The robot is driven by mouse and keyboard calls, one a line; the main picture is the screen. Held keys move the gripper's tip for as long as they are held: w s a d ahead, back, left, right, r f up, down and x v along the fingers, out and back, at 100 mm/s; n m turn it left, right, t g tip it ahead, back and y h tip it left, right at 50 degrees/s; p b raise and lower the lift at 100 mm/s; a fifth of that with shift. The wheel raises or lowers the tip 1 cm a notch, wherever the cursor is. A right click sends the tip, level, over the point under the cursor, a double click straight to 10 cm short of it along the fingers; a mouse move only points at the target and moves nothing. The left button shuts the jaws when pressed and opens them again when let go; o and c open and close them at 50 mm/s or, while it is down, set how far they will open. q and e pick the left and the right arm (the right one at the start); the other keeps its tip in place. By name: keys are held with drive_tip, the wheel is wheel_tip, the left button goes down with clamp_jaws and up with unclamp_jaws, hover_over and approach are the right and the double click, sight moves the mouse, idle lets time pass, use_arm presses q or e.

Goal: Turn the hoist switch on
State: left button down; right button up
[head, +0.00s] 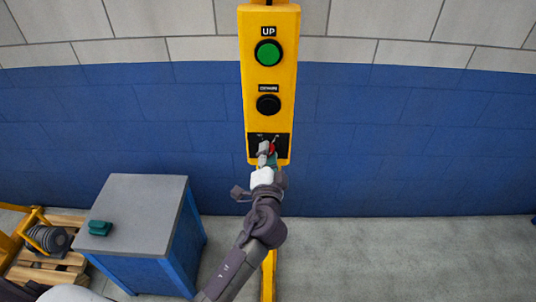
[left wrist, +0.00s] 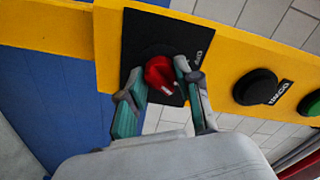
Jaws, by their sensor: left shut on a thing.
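The yellow hoist panel (head: 284,75) hangs in front of the wall in the head view. Its red rotary switch (head: 271,149) sits on a black plate at the panel's lower end. The red switch (left wrist: 159,74) shows clearly in the left wrist view, on its black plate (left wrist: 140,38). My left gripper (left wrist: 160,85) has its two fingers on either side of the red knob and is shut on it. In the head view my left gripper (head: 267,158) partly hides the switch and its plate. My right gripper is not in view.
Above the switch are a black button (head: 268,104) and a green UP button (head: 268,53). A grey-topped blue cabinet (head: 140,200) with a small green object (head: 100,228) stands at the lower left, beside a pallet (head: 50,270). The floor at right is clear.

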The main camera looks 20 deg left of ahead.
use_arm(q)
drive_tip(key=c, duration=0.8)
unclamp_jaws()
drive_tip(key=v, duration=1.2)
